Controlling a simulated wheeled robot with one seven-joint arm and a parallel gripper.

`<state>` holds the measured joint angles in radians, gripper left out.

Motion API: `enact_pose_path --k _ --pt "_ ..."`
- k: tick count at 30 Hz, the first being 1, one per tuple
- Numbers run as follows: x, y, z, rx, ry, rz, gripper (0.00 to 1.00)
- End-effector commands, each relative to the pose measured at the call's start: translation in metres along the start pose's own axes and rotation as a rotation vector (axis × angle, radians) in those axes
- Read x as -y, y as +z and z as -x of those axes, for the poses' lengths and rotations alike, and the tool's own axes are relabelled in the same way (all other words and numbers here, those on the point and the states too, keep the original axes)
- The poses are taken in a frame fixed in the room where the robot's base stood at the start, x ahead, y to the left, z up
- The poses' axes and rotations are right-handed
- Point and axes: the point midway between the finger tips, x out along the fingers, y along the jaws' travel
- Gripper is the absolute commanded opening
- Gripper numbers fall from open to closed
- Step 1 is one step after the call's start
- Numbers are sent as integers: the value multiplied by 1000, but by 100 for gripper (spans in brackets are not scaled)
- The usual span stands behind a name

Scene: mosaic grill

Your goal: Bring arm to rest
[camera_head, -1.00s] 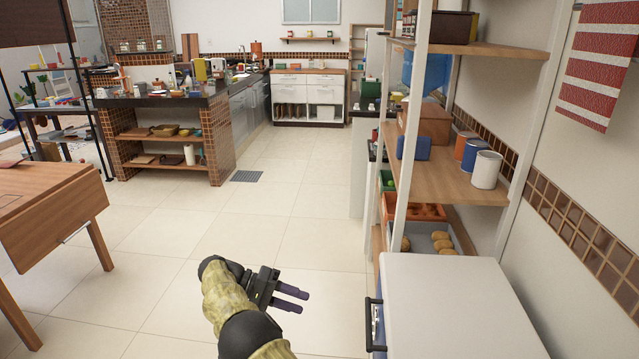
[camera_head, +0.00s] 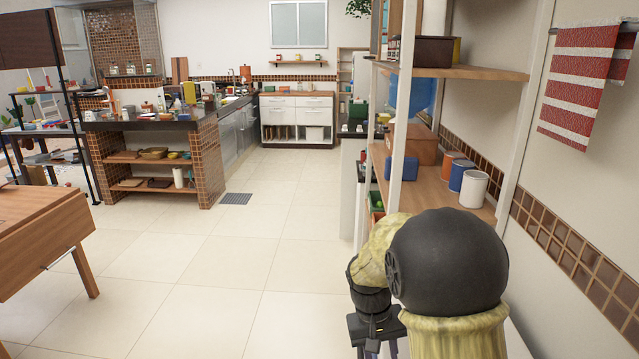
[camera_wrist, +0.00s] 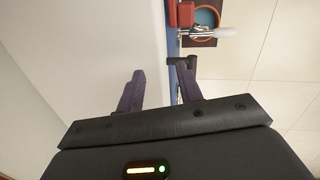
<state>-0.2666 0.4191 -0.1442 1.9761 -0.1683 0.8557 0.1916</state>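My arm (camera_head: 445,265) is folded up close in front of the camera at the lower right, its black joint and yellowish cover large in the head view. The wrist of my gripper hangs at the bottom edge there; its fingertips are out of that view. In the wrist view my gripper (camera_wrist: 160,84) has its two dark purple fingers apart with nothing held between them. A pale surface and a blue edge with a black handle (camera_wrist: 183,64) lie beyond the fingers.
A shelf unit (camera_head: 450,187) with cans and boxes stands right beside my arm. The arm hides most of the white-topped unit below. A wooden table (camera_head: 40,238) is at left. The tiled floor (camera_head: 235,265) between is clear. A brick-sided counter (camera_head: 208,160) stands farther back.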

Motion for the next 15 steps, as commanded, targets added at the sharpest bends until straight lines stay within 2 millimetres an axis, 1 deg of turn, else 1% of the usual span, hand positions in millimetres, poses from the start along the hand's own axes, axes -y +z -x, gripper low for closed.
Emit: enact_pose_path --k 1,6,9,15 --pt "-5 15 2 -28 -35 -9 36" --pt "-13 58 2 -131 -123 -31 36" --pt "-15 77 2 -183 -152 -43 36" --pt "-18 109 0 -264 -180 -67 36"
